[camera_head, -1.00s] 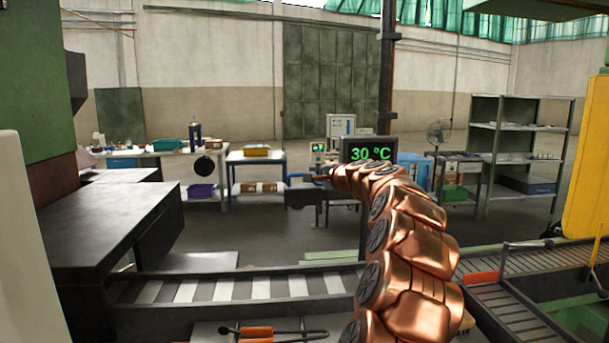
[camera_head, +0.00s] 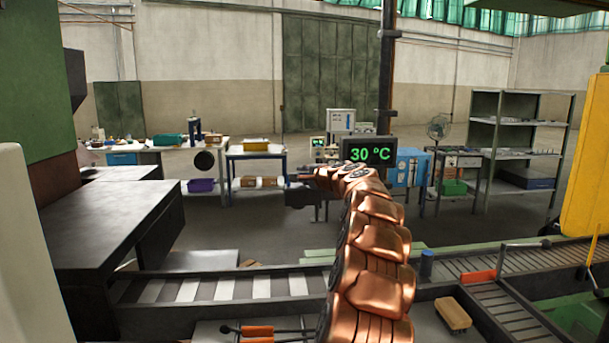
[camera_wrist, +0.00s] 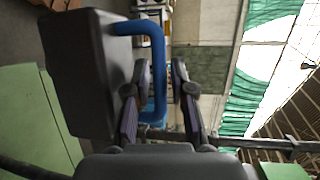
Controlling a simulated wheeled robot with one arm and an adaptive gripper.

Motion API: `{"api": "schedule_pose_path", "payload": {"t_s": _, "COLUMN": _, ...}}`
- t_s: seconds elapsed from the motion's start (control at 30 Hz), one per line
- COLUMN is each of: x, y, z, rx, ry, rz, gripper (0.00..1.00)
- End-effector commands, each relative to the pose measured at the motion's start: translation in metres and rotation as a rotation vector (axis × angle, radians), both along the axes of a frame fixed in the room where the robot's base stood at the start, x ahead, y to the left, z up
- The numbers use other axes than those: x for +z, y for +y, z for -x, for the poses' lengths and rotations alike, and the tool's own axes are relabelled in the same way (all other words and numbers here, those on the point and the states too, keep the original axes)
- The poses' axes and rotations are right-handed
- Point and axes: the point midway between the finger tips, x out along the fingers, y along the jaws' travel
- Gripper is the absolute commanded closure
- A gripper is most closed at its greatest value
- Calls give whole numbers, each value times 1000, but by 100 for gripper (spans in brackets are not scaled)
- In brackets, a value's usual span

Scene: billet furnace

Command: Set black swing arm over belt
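My gripper (camera_head: 303,178) is at the far end of my copper arm, beside a dark box (camera_head: 299,196) left of the temperature display. In the wrist view the gripper (camera_wrist: 154,78) has its two fingers apart. A blue handle (camera_wrist: 155,40) on the dark box (camera_wrist: 85,75) runs between the fingers; whether they touch it cannot be told. The slatted belt (camera_head: 225,288) crosses the foreground. I cannot clearly pick out the black swing arm; whether the dark box belongs to it is unclear, and my arm hides what is behind it.
A display (camera_head: 368,152) reading 30 °C is on a dark post (camera_head: 387,60). A roller conveyor (camera_head: 500,303) with a red piece (camera_head: 478,277) lies to the right. A brush (camera_head: 453,314) and orange-handled tongs (camera_head: 258,331) lie in front. A dark table (camera_head: 100,225) stands left.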

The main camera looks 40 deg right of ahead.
Motion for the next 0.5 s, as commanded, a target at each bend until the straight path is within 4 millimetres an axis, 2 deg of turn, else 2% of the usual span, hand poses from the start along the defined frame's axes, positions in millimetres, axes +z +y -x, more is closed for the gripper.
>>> {"api": "schedule_pose_path", "payload": {"t_s": 0.2, "x": 0, "y": 0, "z": 0, "rx": 0, "ry": 0, "rz": 0, "gripper": 78}}
{"api": "schedule_pose_path", "payload": {"t_s": 0.4, "x": 0, "y": 0, "z": 0, "rx": 0, "ry": 1, "rz": 0, "gripper": 98}}
{"api": "schedule_pose_path", "payload": {"t_s": 0.5, "x": 0, "y": 0, "z": 0, "rx": 0, "ry": 1, "rz": 0, "gripper": 100}}
